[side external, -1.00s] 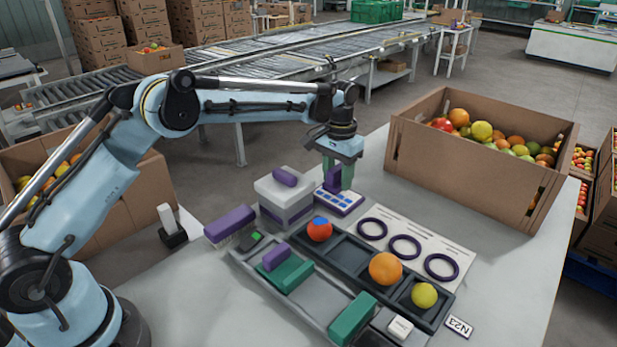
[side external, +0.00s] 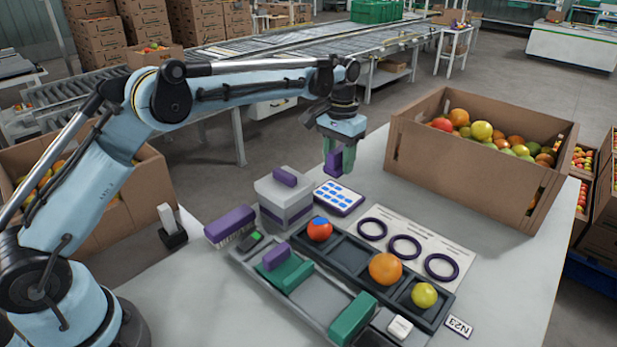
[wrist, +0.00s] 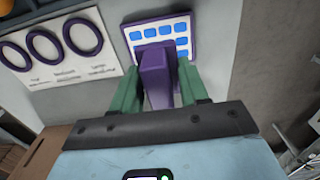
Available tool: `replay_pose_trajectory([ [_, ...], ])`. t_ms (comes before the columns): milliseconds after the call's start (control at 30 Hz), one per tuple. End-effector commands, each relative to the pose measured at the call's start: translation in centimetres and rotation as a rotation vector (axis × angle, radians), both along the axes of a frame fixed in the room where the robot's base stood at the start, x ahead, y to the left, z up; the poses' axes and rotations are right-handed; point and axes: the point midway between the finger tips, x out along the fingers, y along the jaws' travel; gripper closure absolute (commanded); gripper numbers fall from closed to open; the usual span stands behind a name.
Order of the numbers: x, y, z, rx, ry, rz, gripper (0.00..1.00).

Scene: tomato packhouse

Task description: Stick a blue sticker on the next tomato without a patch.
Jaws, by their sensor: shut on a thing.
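My gripper (side external: 340,158) is shut on a purple block-like tool (wrist: 155,75), held between its green fingers. The tool's lower end is hidden in the wrist view. It hangs above the white sticker pad (side external: 350,206) with blue stickers and a purple edge, which also shows in the wrist view (wrist: 188,22). A dark tray (side external: 338,268) holds a red tomato (side external: 318,232) with a blue patch on top, an orange tomato (side external: 386,268) and a yellow tomato (side external: 424,295). No patch shows on the orange or yellow one. One compartment between red and orange looks empty.
A white card with purple rings (side external: 404,246) lies behind the tray. A purple-handled brush (side external: 230,225), a grey-white block (side external: 284,192) and a grey tray with green blocks (side external: 352,318) are close by. A cardboard box of fruit (side external: 460,165) stands at the back right.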

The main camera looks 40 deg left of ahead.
Motion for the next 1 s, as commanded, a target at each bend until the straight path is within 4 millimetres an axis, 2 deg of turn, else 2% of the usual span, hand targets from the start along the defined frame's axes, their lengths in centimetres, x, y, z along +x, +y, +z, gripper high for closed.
replay_pose_trajectory([
  [133,-0.2,-1.8,0.2,0.000,0.000,-0.042,0.78],
  [233,-0.7,-4.7,0.4,0.000,0.000,-0.112,0.78],
  [467,-3.6,-14.3,1.4,0.000,0.000,-0.355,0.78],
  [600,-6.3,-19.9,2.0,0.000,0.000,-0.507,0.78],
  [700,-8.4,-23.2,2.3,0.000,0.000,-0.604,0.78],
  [833,-10.6,-26.4,2.7,0.000,0.000,-0.702,0.78],
  [1000,-12.4,-28.6,2.9,0.000,0.000,-0.771,0.78],
])
